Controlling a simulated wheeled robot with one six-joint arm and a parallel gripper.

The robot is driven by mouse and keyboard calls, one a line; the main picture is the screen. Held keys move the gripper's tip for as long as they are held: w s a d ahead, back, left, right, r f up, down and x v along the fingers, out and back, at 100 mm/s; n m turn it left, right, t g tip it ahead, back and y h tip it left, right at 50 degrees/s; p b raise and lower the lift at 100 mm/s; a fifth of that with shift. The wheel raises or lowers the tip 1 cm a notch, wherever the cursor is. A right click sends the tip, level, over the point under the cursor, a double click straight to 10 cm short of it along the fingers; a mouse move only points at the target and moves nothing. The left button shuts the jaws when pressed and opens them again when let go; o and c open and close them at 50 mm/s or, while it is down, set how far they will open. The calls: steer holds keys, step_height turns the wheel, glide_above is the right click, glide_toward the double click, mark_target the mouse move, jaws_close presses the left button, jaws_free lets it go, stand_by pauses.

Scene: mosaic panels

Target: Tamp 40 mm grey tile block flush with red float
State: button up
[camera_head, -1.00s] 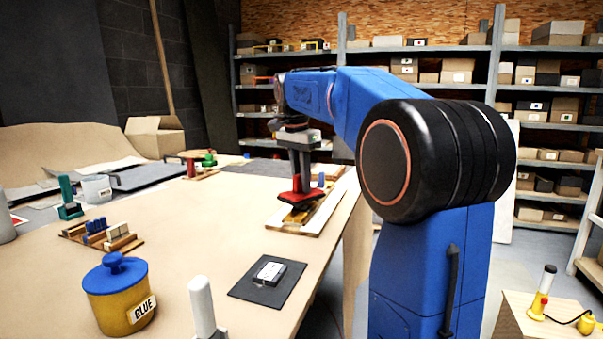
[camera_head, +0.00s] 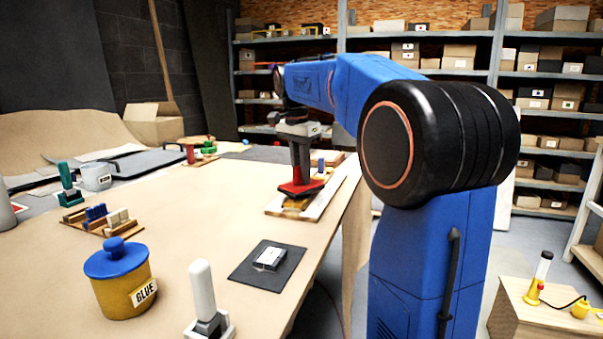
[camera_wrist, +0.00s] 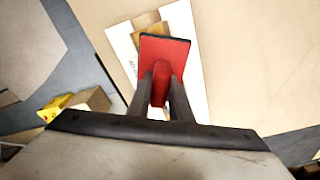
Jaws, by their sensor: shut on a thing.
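My gripper (camera_head: 299,178) is shut on the upright handle of a red float (camera_head: 301,189). In the wrist view, my gripper's two dark fingers (camera_wrist: 162,78) clasp the red handle, and the float's flat red plate (camera_wrist: 163,52) lies beyond them. The float is over a pale mosaic panel (camera_head: 333,194) near the right edge of the table; I cannot tell whether it touches the pieces below. Tan-brown pieces (camera_wrist: 152,29) show past the plate's far edge in the wrist view. I cannot make out the grey tile block; the float may cover it.
A small blue piece (camera_head: 320,166) stands just behind the float. A glue pot (camera_head: 119,285), a black mat (camera_head: 245,271) with a small device and a white-handled tool (camera_head: 203,295) are nearer on the table (camera_head: 190,222). A rack with several pieces (camera_head: 98,222) stands left.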

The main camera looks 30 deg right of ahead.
steer(key=shift+f, duration=0.85)
stand_by(2.2)
steer(key=shift+r, duration=3.6)
